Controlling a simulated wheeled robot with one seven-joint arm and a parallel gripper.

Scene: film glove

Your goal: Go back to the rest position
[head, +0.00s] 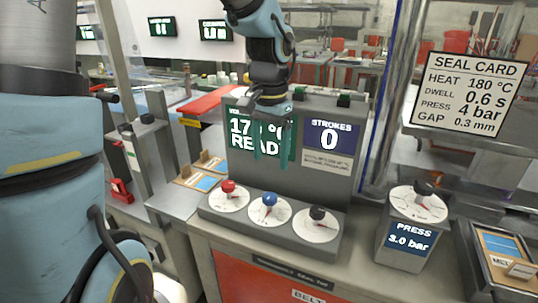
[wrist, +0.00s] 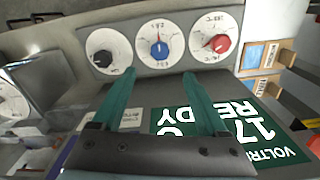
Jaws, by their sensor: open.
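My gripper (head: 274,140) hangs pointing down in front of the sealing machine's console (head: 325,177), before its green display (head: 243,128). Its two green fingers are apart, with nothing between them. In the wrist view my gripper (wrist: 160,85) points toward the row of dials, short of them. The row has a red-knob dial (head: 228,195), a blue-knob dial (head: 269,209) and a black-knob dial (head: 316,224). The fingers partly cover the display, which reads READY. The screen beside it (head: 329,138) reads STROKES 0.
A press unit (head: 408,236) reading 3.0 bar, with a black-knob dial on top, stands at the right. A seal card (head: 466,92) hangs above it. A tray (head: 490,283) sits at the far right. Packets (head: 200,174) lie left of the console. A clear post (head: 383,110) stands right of the console.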

